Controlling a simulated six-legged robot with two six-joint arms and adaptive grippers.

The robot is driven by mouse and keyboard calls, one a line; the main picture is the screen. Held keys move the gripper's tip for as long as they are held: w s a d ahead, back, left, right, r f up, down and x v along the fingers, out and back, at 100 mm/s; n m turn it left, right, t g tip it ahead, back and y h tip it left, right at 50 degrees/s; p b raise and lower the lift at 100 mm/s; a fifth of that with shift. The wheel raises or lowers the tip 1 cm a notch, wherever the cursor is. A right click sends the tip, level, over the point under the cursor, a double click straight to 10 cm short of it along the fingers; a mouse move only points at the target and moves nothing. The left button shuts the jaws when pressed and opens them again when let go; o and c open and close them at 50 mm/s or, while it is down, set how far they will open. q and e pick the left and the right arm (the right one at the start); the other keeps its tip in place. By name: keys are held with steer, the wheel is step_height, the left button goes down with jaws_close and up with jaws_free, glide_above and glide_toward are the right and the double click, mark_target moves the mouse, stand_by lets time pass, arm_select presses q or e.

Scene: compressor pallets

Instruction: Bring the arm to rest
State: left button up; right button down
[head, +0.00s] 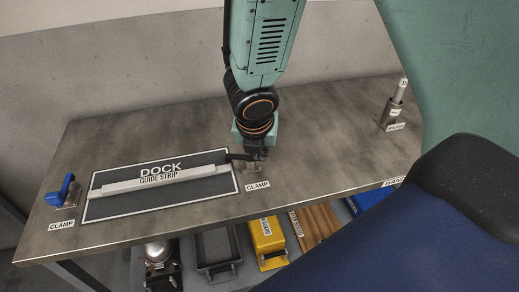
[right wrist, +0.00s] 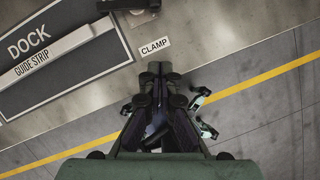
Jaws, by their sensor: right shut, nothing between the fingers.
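My right arm hangs down from the top of the head view. Its gripper (head: 250,158) is over the front part of the bench, beside the dock's right end and close to the right clamp label. In the right wrist view the gripper's fingers (right wrist: 155,72) are together and hold nothing. They lie over the bench's front edge, just below the clamp label (right wrist: 155,47). In the head view the gripper partly hides the right clamp (head: 254,167). Whether the gripper touches it I cannot tell. My left gripper is in neither view.
The bench (head: 330,130) carries a dark dock plate (head: 205,160) with a pale guide strip (head: 160,180). A blue-handled clamp (head: 66,190) stands at the left. A metal pin in a holder (head: 393,115) stands at the right. A yellow bin (head: 267,236) and a grey tray (head: 217,250) sit below.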

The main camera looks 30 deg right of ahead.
steer(key=shift+d+f, duration=0.1)
steer(key=s+a+f+m+y+b, duration=0.4)
steer(key=a+f+m, duration=0.6)
steer(key=m, duration=0.9)
steer(key=s+d+f+m+g+b, duration=0.1)
steer(key=s+d+f+m+b, duration=0.1)
steer(key=s+f, duration=0.7)
steer(key=s+d+f+m+g+h+b, duration=0.1)
steer(key=s+d+f+m, duration=0.3)
steer(key=s, duration=0.9)
step_height(320, 180, down, 6)
steer(key=m+g+b, duration=0.1)
steer(key=m, duration=0.2)
steer(key=shift+r, duration=0.1)
